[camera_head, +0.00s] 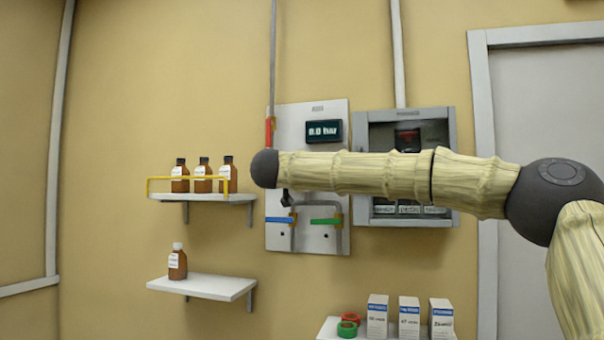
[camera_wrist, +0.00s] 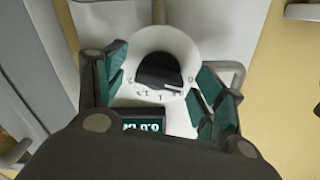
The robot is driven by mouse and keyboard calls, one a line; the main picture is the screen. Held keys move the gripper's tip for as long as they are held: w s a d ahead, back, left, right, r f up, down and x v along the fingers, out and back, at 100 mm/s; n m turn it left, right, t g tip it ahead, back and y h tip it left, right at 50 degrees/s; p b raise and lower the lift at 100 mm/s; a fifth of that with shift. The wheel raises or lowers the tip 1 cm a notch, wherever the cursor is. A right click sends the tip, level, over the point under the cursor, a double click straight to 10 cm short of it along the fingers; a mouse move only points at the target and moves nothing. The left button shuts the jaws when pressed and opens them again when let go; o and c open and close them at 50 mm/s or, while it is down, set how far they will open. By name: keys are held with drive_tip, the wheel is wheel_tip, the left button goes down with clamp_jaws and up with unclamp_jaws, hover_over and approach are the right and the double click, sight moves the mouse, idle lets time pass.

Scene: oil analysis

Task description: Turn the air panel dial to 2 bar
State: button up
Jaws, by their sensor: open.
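The air panel (camera_head: 305,120) is a pale board on the wall. Its dark display (camera_head: 324,131) reads 0.0 bar. In the wrist view the display (camera_wrist: 142,124) shows upside down. The dial (camera_wrist: 168,40) has a round white face with number marks and a black knob (camera_wrist: 158,70) at its middle. My gripper (camera_wrist: 160,88) is open, with one teal-padded finger on each side of the knob; whether either finger touches it I cannot tell. In the head view my arm hides the dial and most of the gripper.
Blue (camera_head: 279,220) and green (camera_head: 326,221) handles sit low on the panel, and a red one (camera_head: 269,130) at its left edge. A grey cabinet (camera_head: 440,125) is on the right. Shelves with brown bottles (camera_head: 203,178) are on the left; boxes (camera_head: 409,318) stand below.

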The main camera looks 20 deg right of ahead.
drive_tip(key=c, duration=1)
drive_tip(key=shift+m+b, duration=0.3)
drive_tip(key=shift+w+r+m+b, duration=0.1)
drive_tip(key=shift+r+m+b, duration=0.05)
drive_tip(key=shift+m+b, duration=5.75)
drive_tip(key=shift+r+m+b, duration=0.1)
drive_tip(key=shift+m+b, duration=3.65)
drive_tip(key=shift+m, duration=4.25)
